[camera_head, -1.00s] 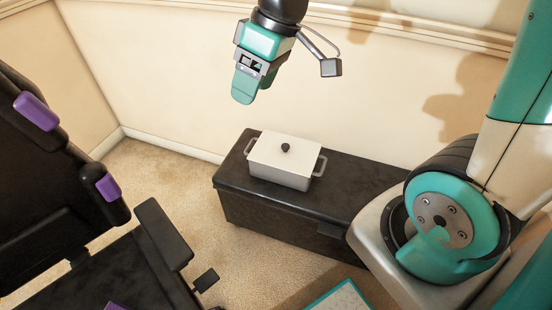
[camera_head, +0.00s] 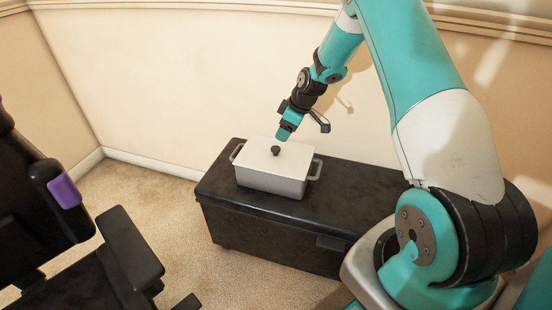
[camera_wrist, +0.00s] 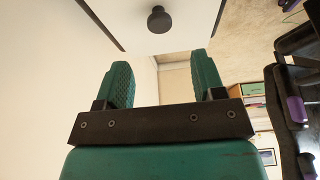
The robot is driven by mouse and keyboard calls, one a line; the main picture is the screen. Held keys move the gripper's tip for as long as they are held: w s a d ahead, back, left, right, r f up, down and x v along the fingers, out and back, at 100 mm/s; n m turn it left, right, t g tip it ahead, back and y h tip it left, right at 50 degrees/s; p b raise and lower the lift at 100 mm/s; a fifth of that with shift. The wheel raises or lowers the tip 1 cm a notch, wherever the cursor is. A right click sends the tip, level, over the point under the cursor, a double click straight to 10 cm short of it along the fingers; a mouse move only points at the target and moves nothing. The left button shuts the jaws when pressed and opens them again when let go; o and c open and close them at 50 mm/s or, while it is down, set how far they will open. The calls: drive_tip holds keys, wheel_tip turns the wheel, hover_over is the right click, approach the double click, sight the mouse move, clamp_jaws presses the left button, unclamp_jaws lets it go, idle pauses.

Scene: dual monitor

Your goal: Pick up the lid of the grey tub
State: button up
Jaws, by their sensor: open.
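The grey tub (camera_head: 270,182) stands on a black chest, with a loop handle at each end. Its flat pale lid (camera_head: 262,156) is on top, with a round black knob (camera_head: 276,151) in the middle. In the head view, my gripper (camera_head: 284,137) is just above and behind the knob, pointing down. In the wrist view, my gripper (camera_wrist: 163,72) has its two green fingers apart with nothing between them. There the lid (camera_wrist: 185,25) and its knob (camera_wrist: 159,20) lie ahead of the fingertips, apart from them.
The black chest (camera_head: 345,195) stands along the cream wall (camera_head: 200,90), its top clear to the right of the tub. A black chair with purple pads (camera_head: 125,255) is at the lower left. Beige carpet (camera_head: 150,205) lies between.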

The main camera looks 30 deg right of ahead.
sight(276, 148)
drive_tip(key=b+x, duration=0.1)
drive_tip(key=x, duration=0.7)
drive_tip(key=shift+f, duration=0.35)
drive_tip(key=c, duration=1)
drive_tip(key=shift+r, duration=0.15)
